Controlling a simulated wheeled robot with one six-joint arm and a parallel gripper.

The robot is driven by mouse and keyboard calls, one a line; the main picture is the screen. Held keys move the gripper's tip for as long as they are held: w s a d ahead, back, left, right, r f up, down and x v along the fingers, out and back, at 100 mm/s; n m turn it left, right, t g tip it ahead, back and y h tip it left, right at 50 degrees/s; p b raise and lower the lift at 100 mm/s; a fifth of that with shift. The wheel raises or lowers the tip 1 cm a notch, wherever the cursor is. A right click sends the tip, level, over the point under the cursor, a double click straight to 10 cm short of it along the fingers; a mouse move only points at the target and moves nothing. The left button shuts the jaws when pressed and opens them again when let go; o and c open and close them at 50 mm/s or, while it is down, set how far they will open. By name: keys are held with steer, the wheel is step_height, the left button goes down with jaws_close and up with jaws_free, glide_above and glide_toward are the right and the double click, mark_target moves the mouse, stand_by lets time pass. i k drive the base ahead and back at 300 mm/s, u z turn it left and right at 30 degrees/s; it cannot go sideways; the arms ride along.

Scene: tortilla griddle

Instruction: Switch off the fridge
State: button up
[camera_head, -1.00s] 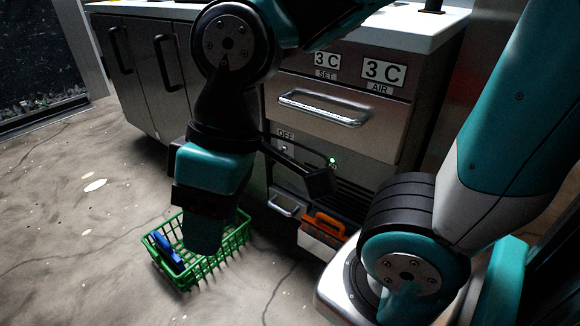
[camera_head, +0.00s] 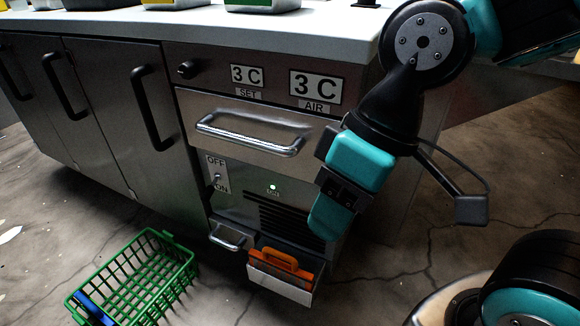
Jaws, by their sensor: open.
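The fridge (camera_head: 232,184) is a steel under-counter unit with a drawer and displays reading 3 C for SET and 3 C for AIR. Its small toggle switch (camera_head: 217,179) sits on a white plate between OFF above and ON below. The lever's exact position is too small to tell. A green light (camera_head: 273,187) is lit to the right of the switch. My gripper (camera_head: 322,232) is to the right of the switch, in front of the vent slats and apart from the switch. Its fingertips are hard to make out, and nothing shows held in it.
A green wire basket (camera_head: 140,275) with a blue item stands on the floor at lower left. A white bin (camera_head: 281,284) with an orange item is low at the fridge front. The drawer handle (camera_head: 248,137) sticks out above the switch. A knob (camera_head: 187,69) is at upper left.

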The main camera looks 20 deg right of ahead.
mark_target(207, 196)
steer(key=z, duration=1.8)
steer(key=k, duration=0.9)
steer(key=u, duration=1)
steer(key=i, duration=0.5)
